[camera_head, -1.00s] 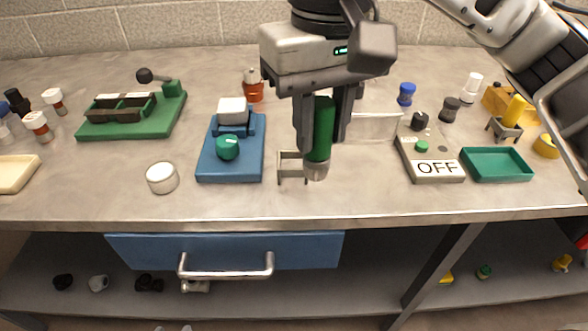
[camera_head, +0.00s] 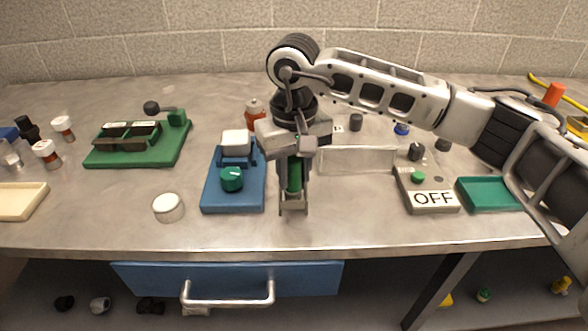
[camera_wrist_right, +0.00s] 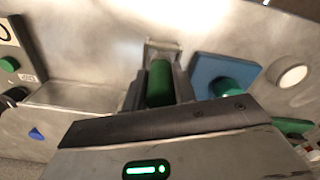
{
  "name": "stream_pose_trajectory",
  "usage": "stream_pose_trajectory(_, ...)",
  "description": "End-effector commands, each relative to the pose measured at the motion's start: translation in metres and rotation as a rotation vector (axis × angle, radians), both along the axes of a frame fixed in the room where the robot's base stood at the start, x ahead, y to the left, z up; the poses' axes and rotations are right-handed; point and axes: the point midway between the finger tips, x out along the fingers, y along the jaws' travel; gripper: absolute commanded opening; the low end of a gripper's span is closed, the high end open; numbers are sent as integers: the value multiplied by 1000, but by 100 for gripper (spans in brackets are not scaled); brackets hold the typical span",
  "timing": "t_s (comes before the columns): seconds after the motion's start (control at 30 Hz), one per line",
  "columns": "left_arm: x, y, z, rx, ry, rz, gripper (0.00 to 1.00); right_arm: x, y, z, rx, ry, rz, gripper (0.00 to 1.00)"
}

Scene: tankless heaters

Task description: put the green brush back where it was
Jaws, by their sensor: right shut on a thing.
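The green brush (camera_head: 294,175) is upright between the fingers of my right gripper (camera_head: 294,182), which is shut on it. In the right wrist view the green brush (camera_wrist_right: 159,84) shows between the two dark fingers. A small grey metal holder (camera_head: 293,207) stands on the bench directly at the brush's lower end; it also shows in the right wrist view (camera_wrist_right: 162,45). The brush's bottom is hidden, so I cannot tell whether it is inside the holder or just above it. My left gripper is not in view.
A blue base with a green knob (camera_head: 232,180) stands close left of the gripper. A clear panel (camera_head: 357,160) and a grey box marked OFF (camera_head: 432,199) are to the right. A white round jar (camera_head: 168,207) is front left. A blue drawer (camera_head: 230,280) is below the bench edge.

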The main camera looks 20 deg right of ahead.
Motion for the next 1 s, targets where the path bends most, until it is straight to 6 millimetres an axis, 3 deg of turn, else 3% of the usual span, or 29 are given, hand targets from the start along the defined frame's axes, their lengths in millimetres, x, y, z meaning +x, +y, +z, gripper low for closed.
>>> stream_pose_trajectory(0.43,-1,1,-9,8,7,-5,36,0,0,-14,1,-3,-1,4)
stream_pose_trajectory(0.47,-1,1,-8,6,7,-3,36,0,0,-14,1,-3,-1,30)
stream_pose_trajectory(0.53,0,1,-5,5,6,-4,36,0,0,-12,1,-2,-2,49)
stream_pose_trajectory(0.83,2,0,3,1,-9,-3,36,0,0,-11,1,-2,-2,49)
stream_pose_trajectory(1.0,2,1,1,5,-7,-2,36,1,0,3,2,-7,-1,49)
